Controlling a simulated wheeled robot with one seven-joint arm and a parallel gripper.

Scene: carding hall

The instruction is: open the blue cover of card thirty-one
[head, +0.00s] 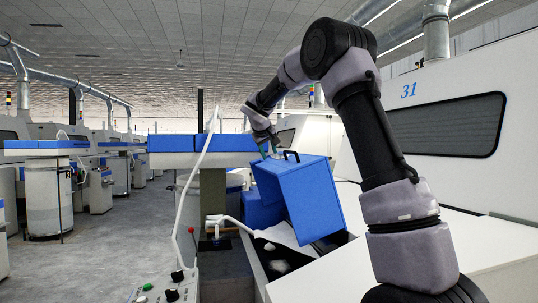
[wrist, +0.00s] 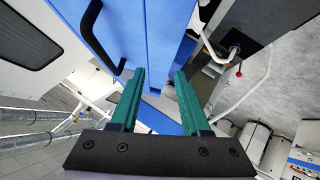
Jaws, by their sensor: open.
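The blue cover (head: 318,205) of card thirty-one, marked by a blue 31 (head: 409,90), stands tilted up over a dark opening with white fibre in it. Its black handle (head: 292,155) is on the upper edge. My gripper (head: 267,148) is by the cover's upper left corner, just left of the handle. In the wrist view, my gripper's green fingers (wrist: 160,72) are apart with nothing held between them. The cover (wrist: 165,35) lies ahead of the fingertips, and the handle (wrist: 103,40) is left of them, outside the jaws. Whether a finger touches the cover is unclear.
A white pipe (head: 203,160) rises left of the cover. A control panel with a red-knobbed lever and buttons (head: 160,288) is at the bottom front. White machine casing (head: 450,250) is at the right. The grey floor aisle (head: 110,235) at the left is free.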

